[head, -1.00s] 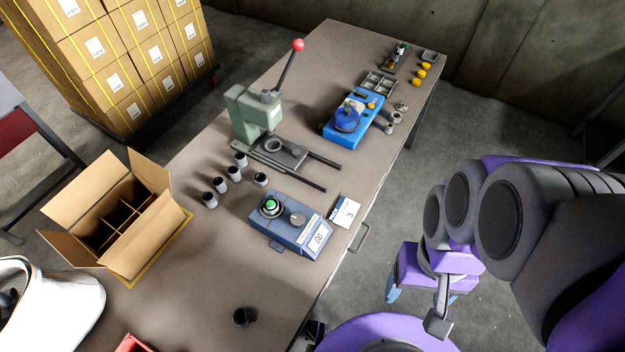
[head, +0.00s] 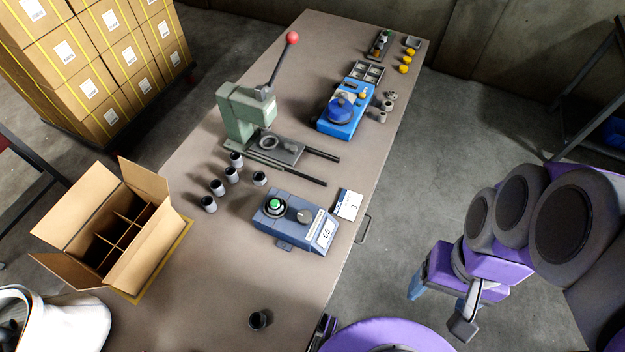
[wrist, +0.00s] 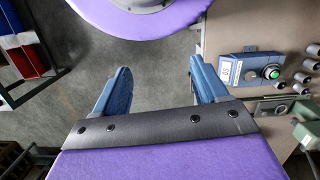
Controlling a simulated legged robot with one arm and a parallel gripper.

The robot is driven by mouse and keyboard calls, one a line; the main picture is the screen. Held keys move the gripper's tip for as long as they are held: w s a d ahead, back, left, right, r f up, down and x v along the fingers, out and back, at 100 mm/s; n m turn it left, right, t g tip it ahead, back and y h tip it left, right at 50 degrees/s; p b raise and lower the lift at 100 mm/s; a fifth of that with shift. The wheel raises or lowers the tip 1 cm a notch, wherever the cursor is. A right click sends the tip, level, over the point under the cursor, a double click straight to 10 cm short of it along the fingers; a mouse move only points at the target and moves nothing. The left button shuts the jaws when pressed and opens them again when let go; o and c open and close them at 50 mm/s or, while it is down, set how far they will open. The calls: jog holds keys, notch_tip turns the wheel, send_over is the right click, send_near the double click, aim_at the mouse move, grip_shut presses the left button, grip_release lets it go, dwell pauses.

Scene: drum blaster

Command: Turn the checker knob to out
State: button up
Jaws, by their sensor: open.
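The checker (head: 277,231) is a blue-grey box on the workbench, with a green button (head: 274,205), a grey knob (head: 304,217) and a small display (head: 325,235). Which way the knob points is too small to tell. In the wrist view the checker (wrist: 236,57) is at the upper right, with its knob (wrist: 250,75) beside the green button. My gripper (wrist: 161,68) has its two blue fingers spread and empty, over the floor beside the bench. It is apart from the checker, which lies to the right of the fingers in the wrist view.
On the bench (head: 215,268), a green press (head: 235,112) stands behind the checker. Several dark cups (head: 217,187) stand to its left, and one cup (head: 260,320) in front. A numbered card (head: 348,205) lies to its right. An open carton (head: 75,235) is at the left.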

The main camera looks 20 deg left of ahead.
jog(key=w+a+f+m+y+b, duration=0.2)
jog(key=w+a+f+m, duration=0.15)
jog(key=w+a, duration=1.2)
jog(key=m+g+y+b, duration=0.1)
jog(key=m+b, duration=0.2)
jog(key=m, duration=0.3)
send_over(305, 215)
jog(key=w+d, duration=0.3)
jog(key=d, duration=0.1)
notch_tip(305, 215, down, 18)
jog(key=r, duration=0.1)
jog(key=x, duration=0.3)
jog(key=b+x, duration=0.1)
jog(key=x, duration=0.3)
jog(key=a+b+x, duration=0.1)
jog(key=x, duration=0.3)
jog(key=shift+w+r, duration=0.1)
jog(key=shift+d+f, duration=0.25)
jog(key=shift+f, duration=0.1)
jog(key=shift+a, duration=0.1)
jog(key=shift+a, duration=0.1)
